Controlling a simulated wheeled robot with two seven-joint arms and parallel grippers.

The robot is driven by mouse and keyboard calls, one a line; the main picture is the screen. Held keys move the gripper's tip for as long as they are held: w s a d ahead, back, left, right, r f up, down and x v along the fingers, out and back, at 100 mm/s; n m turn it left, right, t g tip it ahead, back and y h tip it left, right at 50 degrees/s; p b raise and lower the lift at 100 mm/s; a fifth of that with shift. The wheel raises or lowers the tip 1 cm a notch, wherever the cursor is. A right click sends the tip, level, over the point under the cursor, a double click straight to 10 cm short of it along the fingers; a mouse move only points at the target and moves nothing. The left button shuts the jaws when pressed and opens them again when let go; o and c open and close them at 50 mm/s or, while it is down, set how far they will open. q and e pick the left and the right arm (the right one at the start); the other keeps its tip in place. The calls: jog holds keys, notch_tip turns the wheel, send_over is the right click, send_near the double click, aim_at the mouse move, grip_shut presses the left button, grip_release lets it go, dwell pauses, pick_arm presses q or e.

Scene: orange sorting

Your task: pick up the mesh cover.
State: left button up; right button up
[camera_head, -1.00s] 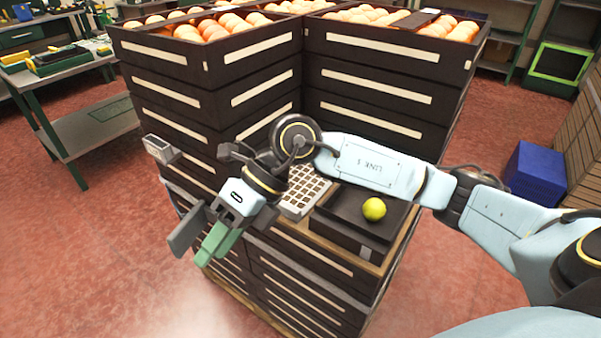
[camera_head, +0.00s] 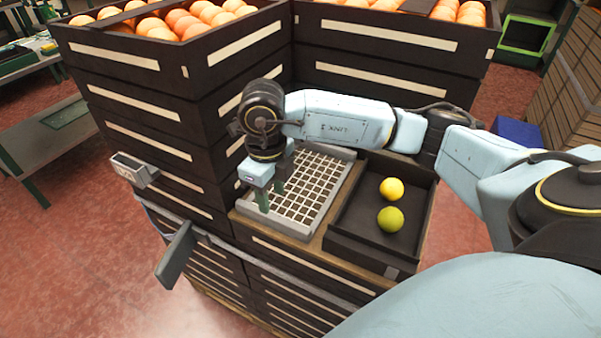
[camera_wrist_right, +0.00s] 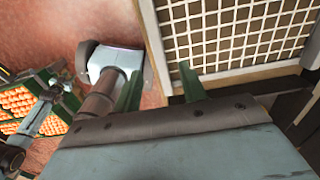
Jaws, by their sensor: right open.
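The mesh cover (camera_head: 325,188), a pale grid in a light frame, lies flat on the wooden-edged top of the low crate stack, left of a dark tray. My right gripper (camera_head: 271,196) is open and points down at the cover's left side. In the right wrist view, the frame edge of the mesh cover (camera_wrist_right: 240,30) passes between the two green fingers of the right gripper (camera_wrist_right: 160,90) in the picture. One finger overlaps the cover and the other is outside it. I cannot tell whether they touch it. My left gripper is not in view.
The dark tray (camera_head: 350,243) holds a yellow fruit (camera_head: 391,189) and a greenish one (camera_head: 390,219). Tall stacks of dark crates (camera_head: 190,80) full of oranges stand close behind. A small grey device (camera_head: 135,170) and a grey paddle (camera_head: 176,256) stick out at left.

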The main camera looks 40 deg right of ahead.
aim_at(274, 217)
jog(key=shift+f, duration=1.35)
notch_tip(274, 217, down, 4)
jog(key=shift+r, duration=0.25)
jog(key=shift+f, duration=0.2)
jog(key=c, duration=0.5)
grip_shut()
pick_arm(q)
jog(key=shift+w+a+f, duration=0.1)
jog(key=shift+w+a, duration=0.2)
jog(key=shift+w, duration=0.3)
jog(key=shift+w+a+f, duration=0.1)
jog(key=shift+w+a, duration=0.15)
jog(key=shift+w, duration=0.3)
pick_arm(e)
jog(key=shift+r, duration=0.1)
